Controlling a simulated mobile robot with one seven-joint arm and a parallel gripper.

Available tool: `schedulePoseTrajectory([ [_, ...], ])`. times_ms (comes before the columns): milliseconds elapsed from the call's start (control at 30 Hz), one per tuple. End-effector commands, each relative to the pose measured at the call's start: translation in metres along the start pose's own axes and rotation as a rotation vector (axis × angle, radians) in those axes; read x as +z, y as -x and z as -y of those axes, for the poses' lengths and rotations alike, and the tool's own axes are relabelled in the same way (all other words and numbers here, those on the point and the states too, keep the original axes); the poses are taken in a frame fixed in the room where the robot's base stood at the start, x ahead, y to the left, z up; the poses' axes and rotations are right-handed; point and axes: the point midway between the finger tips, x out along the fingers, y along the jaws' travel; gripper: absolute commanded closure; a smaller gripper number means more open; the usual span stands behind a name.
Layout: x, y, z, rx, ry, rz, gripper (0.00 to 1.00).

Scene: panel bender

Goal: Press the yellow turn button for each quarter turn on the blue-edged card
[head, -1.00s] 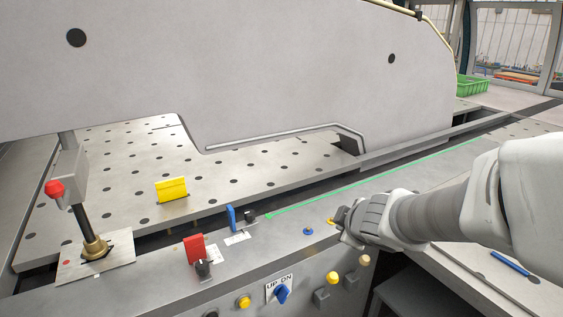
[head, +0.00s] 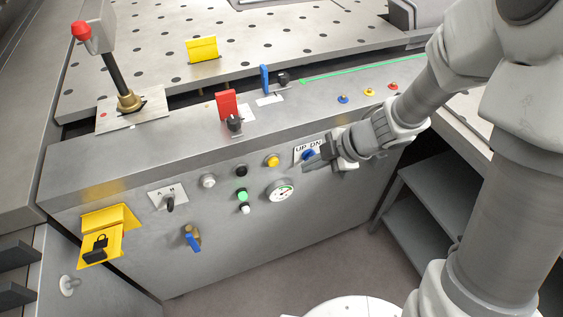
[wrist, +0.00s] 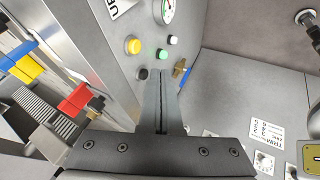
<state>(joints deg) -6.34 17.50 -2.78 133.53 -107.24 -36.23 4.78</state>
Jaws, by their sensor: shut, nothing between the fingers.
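A round yellow button (head: 272,160) is on the grey front panel in the head view. It also shows in the wrist view (wrist: 133,46), left of my fingertips. A small yellow button (head: 369,92) sits on the top ledge between a blue and a red one. I cannot tell from the pictures which is the turn button. My gripper (head: 308,166) is shut and empty, in front of the panel by the UP DN switch (head: 308,154), right of the round yellow button. The gripper shows shut in the wrist view (wrist: 161,74). I cannot make out a blue-edged card.
Around the round yellow button are a black button (head: 240,170), a green button (head: 242,196), a white button (head: 208,181) and a gauge (head: 280,190). A yellow lock plate (head: 108,235) and a blue-handled valve (head: 192,240) are further left. Red, blue and yellow flags stand above.

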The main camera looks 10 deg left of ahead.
Motion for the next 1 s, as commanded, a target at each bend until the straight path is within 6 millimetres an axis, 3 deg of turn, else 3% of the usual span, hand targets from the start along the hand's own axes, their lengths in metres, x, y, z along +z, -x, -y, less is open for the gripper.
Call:
schedulePoseTrajectory([
  [267,0.002,-0.019,0.002,-0.001,0.0,0.001,1.0],
  [667,0.002,-0.104,0.003,-0.002,0.001,0.0,1.0],
  [800,0.0,-0.11,-0.018,0.002,0.001,0.002,1.0],
  [1000,0.001,-0.117,-0.033,0.001,0.0,0.002,1.0],
])
